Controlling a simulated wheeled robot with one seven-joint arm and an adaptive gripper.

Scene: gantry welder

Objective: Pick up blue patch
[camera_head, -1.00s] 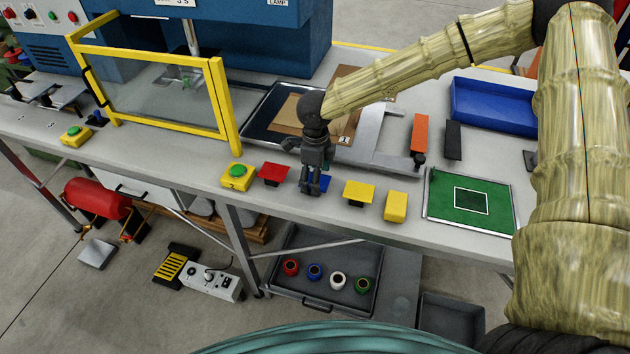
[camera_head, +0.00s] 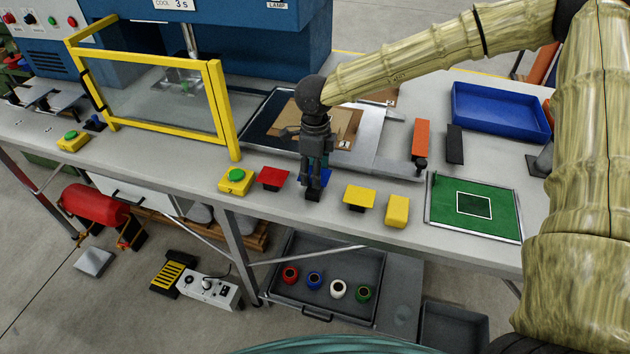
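The blue patch (camera_head: 326,177) is a small flat blue piece in the head view, largely hidden behind my gripper's dark fingers. My gripper (camera_head: 314,184) points down at it, with its fingers around the patch. It appears shut on the patch and holds it slightly above a small black stand (camera_head: 313,196). The fingertip contact itself is too small and dark to see clearly.
A red patch (camera_head: 272,178) on a stand is left of my gripper. A yellow patch (camera_head: 359,197) and a yellow block (camera_head: 397,211) are on the right. A green-button box (camera_head: 236,181), yellow guard frame (camera_head: 222,110), green board (camera_head: 505,214) and blue bin (camera_head: 500,111) stand around.

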